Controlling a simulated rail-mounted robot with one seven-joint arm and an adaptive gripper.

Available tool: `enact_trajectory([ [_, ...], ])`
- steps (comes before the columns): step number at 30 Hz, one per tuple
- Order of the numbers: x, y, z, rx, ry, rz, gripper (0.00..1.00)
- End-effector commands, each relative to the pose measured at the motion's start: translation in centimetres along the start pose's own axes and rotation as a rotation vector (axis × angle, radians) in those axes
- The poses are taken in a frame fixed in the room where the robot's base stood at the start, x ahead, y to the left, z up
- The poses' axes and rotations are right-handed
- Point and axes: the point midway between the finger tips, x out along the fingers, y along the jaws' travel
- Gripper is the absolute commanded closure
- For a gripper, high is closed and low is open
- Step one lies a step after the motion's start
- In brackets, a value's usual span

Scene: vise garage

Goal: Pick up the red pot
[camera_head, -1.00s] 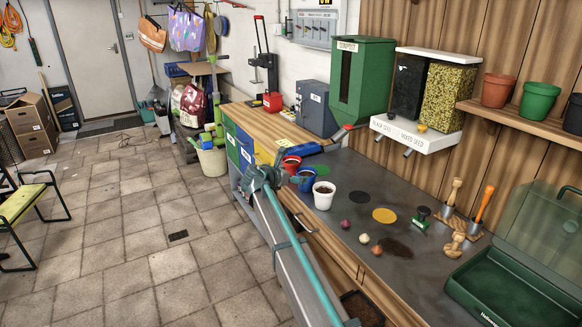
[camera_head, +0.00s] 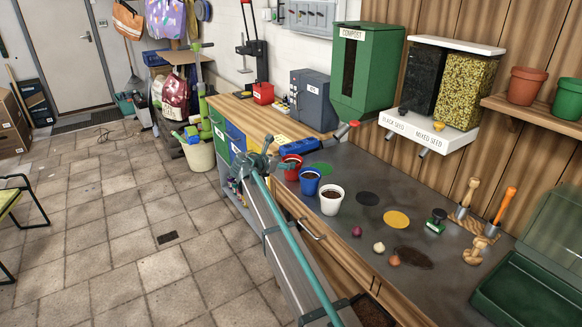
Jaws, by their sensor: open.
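The red pot (camera_head: 290,174) stands upright with dark filling on the grey worktop near its front edge. It is at the far end of a row, with a blue pot (camera_head: 309,187) and a white pot (camera_head: 330,206) beside it. My gripper (camera_head: 266,153) is at the end of my long arm, just left of the red pot in the picture. It is open and apart from the pot as far as I can see. Its fingers are small and hard to make out here.
The worktop (camera_head: 345,247) holds coloured discs, bulbs, a stamp and hand tools. A green compost dispenser (camera_head: 375,85) and seed dispensers (camera_head: 455,90) hang behind the pots. An open green box (camera_head: 525,290) stands at front right. The tiled floor (camera_head: 120,240) at left is mostly clear.

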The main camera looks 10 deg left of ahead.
Motion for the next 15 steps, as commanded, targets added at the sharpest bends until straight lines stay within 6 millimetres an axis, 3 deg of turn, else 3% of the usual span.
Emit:
enact_trajectory([
  [3,1.8,0.2,0.2,0.0,0.0,0.0,0.0],
  [15,5.1,0.0,0.4,-0.001,0.0,0.0,0.0],
])
